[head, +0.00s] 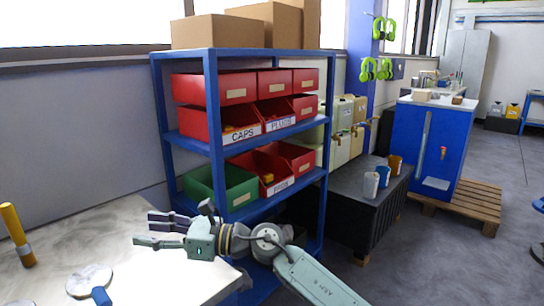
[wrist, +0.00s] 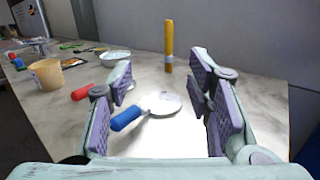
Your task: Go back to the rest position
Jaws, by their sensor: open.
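My gripper (head: 165,230) is open and empty. In the head view it is held above the right end of the pale worktop (head: 125,225), in front of the blue shelf rack. In the wrist view my gripper (wrist: 160,110) has its two purple-padded fingers spread wide, with nothing between the pads. Beyond the fingers, a round pale disc with a blue handle (wrist: 127,117) lies on the worktop; its disc (head: 90,281) also shows in the head view. My arm reaches in from the lower right of the head view.
A yellow post (head: 17,235) stands upright on the worktop. The blue rack (head: 215,150) with red bins and a green bin (head: 222,190) is close behind my gripper. A tan tub (wrist: 46,73), a red-handled tool (wrist: 82,92) and a bowl (wrist: 115,57) are on the worktop. Open floor (head: 440,255) lies to the right.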

